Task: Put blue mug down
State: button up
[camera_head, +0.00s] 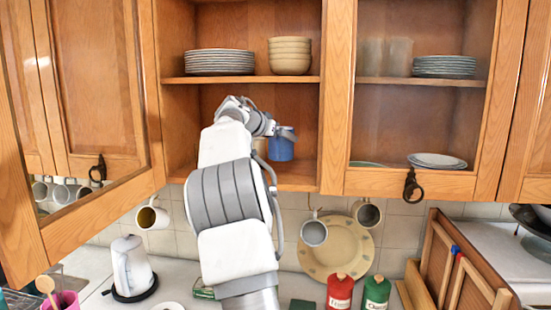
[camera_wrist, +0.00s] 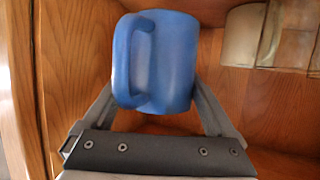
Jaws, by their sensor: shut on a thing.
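The blue mug (camera_head: 281,146) is inside the open left cabinet, low in the lower compartment. My gripper (camera_head: 280,131) reaches in from the left and is shut on it. In the wrist view the blue mug (camera_wrist: 172,58) sits between the two fingers of my gripper (camera_wrist: 154,88), its handle facing the camera. I cannot tell whether the mug's base touches the cabinet floor. A beige mug (camera_wrist: 243,36) stands apart from it at the right of the wrist view. My arm hides the left part of the compartment in the head view.
Stacked plates (camera_head: 219,62) and bowls (camera_head: 290,55) stand on the shelf above. The open door (camera_head: 95,110) is at left, and a glass-front door (camera_head: 410,183) closes the right cabinet. Mugs hang below. The compartment floor (camera_head: 300,180) is bare near the front.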

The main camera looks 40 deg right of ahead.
aim_at(280, 156)
jog(key=shift+f, duration=2.8)
jog(key=shift+f, duration=0.2)
jog(key=o, duration=1.4)
jog(key=shift+c, duration=0.2)
